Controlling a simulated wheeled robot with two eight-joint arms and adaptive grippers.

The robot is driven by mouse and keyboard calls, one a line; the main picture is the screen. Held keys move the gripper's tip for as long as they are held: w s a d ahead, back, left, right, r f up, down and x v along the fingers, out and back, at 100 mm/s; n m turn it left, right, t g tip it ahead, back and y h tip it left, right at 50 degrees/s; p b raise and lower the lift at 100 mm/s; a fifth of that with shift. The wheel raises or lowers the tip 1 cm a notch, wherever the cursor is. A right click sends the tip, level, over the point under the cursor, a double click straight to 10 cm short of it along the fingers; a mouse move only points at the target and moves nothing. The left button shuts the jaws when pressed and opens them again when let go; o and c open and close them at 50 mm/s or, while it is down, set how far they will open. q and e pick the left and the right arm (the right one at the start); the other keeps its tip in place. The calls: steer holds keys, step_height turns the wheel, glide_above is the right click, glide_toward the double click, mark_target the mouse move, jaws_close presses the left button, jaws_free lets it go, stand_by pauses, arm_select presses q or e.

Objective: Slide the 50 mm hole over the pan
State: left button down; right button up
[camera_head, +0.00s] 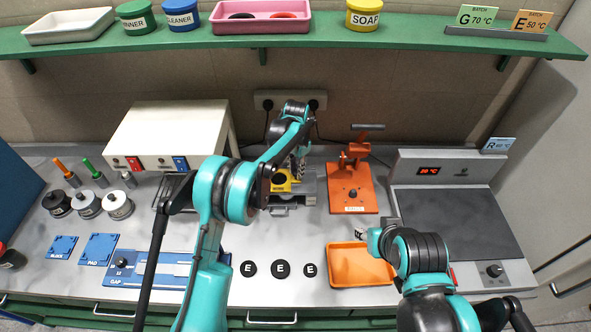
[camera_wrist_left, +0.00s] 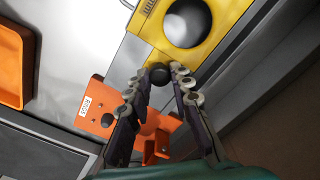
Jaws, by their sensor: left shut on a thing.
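The yellow sliding plate (camera_head: 281,187) lies on the grey metal device at the back middle of the bench. In the left wrist view the plate (camera_wrist_left: 225,14) has a large round hole (camera_wrist_left: 188,22), with a pale grey surface inside it and a dark rim. I cannot tell whether that surface is the pan. A black round knob (camera_wrist_left: 158,73) stands at the plate's edge. My left gripper (camera_head: 298,166) is shut on the knob, one finger on each side. My right gripper (camera_head: 362,233) is by the orange tray; its fingers are too small to read.
The orange tray (camera_head: 354,280) is at the front right, with several black discs (camera_head: 281,268) left of it. An orange lever press (camera_head: 353,194) stands right of the plate device. A hot plate (camera_head: 455,222) is further right. A white two-switch box (camera_head: 160,130) stands left.

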arm_select(q)
steer(key=d+b, duration=0.1)
steer(key=d, duration=0.6)
steer(key=shift+d, duration=0.3)
steer(key=c, duration=1.6)
jaws_free()
steer(key=shift+o, duration=1.3)
steer(key=shift+d, duration=0.15)
